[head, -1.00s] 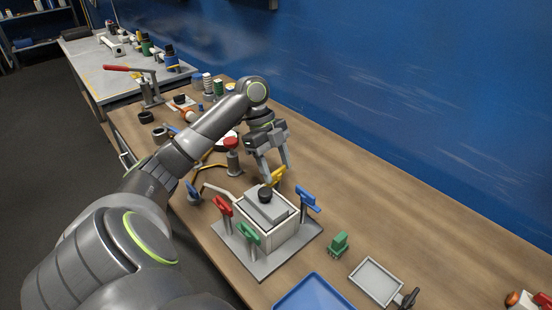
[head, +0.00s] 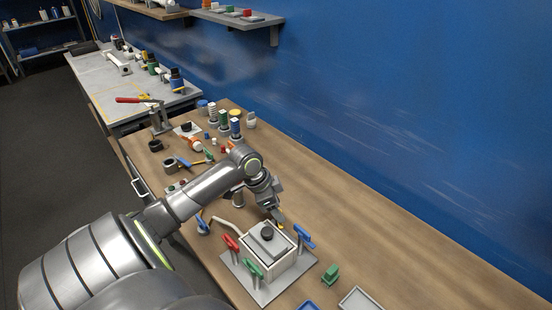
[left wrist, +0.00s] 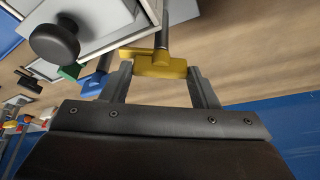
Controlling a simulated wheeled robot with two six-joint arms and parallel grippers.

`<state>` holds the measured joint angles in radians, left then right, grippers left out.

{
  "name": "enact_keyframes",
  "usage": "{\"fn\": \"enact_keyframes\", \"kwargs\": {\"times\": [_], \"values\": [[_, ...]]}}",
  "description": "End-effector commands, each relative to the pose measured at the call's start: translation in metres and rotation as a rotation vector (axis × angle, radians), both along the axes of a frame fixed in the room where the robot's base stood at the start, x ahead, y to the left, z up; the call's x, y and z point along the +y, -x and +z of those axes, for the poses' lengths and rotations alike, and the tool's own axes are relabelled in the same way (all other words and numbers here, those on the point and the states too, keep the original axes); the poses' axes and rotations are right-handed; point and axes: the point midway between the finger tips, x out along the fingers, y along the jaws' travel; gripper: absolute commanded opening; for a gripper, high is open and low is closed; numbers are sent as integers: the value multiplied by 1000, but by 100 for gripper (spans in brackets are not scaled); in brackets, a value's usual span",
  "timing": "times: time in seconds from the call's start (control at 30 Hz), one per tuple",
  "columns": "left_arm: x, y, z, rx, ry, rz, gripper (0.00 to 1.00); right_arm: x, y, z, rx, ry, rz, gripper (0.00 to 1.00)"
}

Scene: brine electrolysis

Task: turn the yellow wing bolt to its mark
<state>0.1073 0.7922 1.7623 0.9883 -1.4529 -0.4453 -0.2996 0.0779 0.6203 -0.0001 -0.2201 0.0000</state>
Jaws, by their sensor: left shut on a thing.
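The yellow wing bolt (head: 282,226) stands at the far side of the square cell box, mostly hidden behind my left gripper (head: 278,217) in the head view. In the left wrist view the yellow wing bolt (left wrist: 155,63) lies across between the two fingers of my left gripper (left wrist: 160,80), which is shut on it. Its grey post rises beside the cell's pale wall. The cell box (head: 270,262) has a grey lid with a black knob (head: 267,234), also large in the left wrist view (left wrist: 54,40). My right gripper is not in view.
A green block (head: 330,275) sits to the right. The bench by the blue wall is clear.

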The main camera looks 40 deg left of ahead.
Motion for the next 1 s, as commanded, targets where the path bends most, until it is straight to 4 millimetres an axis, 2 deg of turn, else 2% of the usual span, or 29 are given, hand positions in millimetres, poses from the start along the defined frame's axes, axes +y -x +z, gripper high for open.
{"fn": "enact_keyframes", "kwargs": {"times": [0.03, 0.4, 0.7, 1.0], "values": [[-1, 1, 8, 0, 2, 45, 32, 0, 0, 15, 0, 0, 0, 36], [-3, 1, 6, 0, 1, 355, 32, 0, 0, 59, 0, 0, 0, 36], [-3, 1, 3, -1, 0, 503, 32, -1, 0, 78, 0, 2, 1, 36], [-3, 0, 1, -1, -2, 552, 32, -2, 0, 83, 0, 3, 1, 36]]}}
